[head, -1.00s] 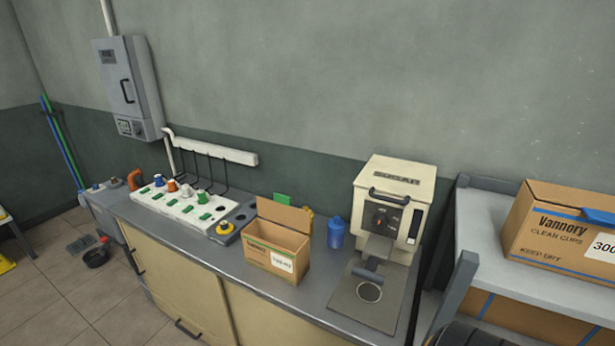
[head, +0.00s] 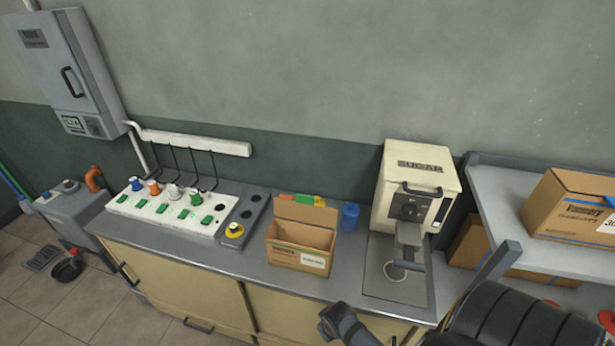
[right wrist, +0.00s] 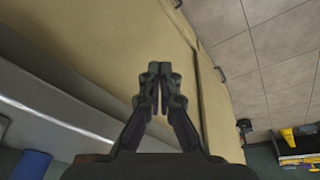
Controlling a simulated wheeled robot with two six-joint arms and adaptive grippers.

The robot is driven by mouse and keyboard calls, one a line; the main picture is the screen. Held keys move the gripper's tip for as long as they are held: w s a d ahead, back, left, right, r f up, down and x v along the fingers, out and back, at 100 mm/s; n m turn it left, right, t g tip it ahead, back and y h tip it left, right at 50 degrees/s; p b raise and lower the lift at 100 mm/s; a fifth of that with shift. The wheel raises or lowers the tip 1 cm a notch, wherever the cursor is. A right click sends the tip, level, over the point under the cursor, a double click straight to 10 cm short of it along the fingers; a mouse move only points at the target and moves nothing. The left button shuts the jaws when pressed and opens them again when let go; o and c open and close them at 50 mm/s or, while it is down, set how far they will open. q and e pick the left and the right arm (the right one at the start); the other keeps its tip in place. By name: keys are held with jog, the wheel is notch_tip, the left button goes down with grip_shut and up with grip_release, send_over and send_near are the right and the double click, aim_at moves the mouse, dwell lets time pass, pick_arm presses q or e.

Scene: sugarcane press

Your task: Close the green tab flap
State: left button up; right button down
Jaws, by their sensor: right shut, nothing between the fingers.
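Several green tabs (head: 183,214) sit in a row along the front of a white strip (head: 125,208) on the counter's left part. They look small and mostly flat; which one is the flap, or whether one stands open, I cannot tell. A green piece (head: 284,197) shows just behind the open cardboard box. My right gripper (right wrist: 160,68) is shut and empty in the right wrist view, in front of the beige cabinet face. In the head view a dark part of my right arm is at the bottom edge, well away from the strip. My left gripper is out of view.
The open cardboard box (head: 299,258) and a blue container (head: 350,216) stand on the grey counter (head: 258,284) between the strip and the cream machine (head: 416,195). A side shelf (head: 500,205) bears another box (head: 568,204). The floor at left has some free room.

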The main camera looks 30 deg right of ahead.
notch_tip(320, 180, up, 16)
jog(key=w+a+p, duration=0.1)
jog(key=w+p, duration=0.2)
notch_tip(320, 180, up, 21)
jog(key=m+h+p, duration=0.2)
jog(key=m, duration=0.7)
send_over(306, 196)
jog(key=shift+f+g, duration=0.1)
jog(key=shift+g, duration=0.2)
notch_tip(306, 196, up, 6)
jog(key=w+d+m, duration=0.1)
jog(key=w+d, duration=0.1)
pick_arm(q)
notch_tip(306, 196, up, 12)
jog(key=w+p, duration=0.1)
jog(key=p, duration=0.5)
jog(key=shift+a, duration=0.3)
pick_arm(e)
notch_tip(306, 196, down, 10)
jog(key=s+a, duration=0.1)
jog(key=shift+y, duration=0.3)
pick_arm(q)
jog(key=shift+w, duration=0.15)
pick_arm(e)
jog(key=shift+w, duration=0.1)
